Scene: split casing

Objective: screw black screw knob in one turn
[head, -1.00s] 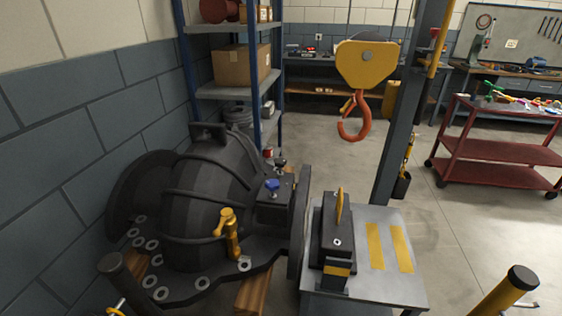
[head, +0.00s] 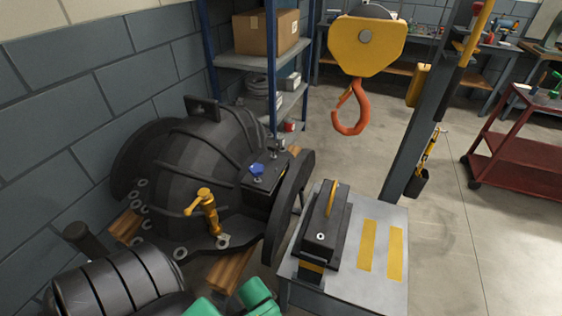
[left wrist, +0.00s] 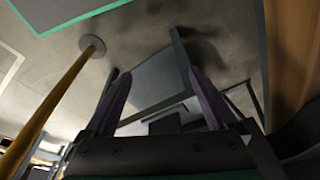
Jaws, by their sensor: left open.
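A dark screw knob (head: 278,146) stands on the black box-shaped block on top of the big black casing (head: 205,150) in the head view. It is small there, and its exact colour is hard to tell. A blue knob (head: 257,169) stands nearer on the same block. My left gripper is open and empty in the left wrist view (left wrist: 153,75). Its two fingers are apart over the floor and a grey flat surface, with neither knob visible there. In the head view, only arm parts show at the bottom edge, with no fingertips. My right gripper is not visible.
A brass-yellow valve handle (head: 205,208) rises from the casing flange. A grey table (head: 380,285) with a black block (head: 326,225) stands to the right. An orange hook (head: 350,110) hangs above. A shelf (head: 235,56) and a wall stand behind.

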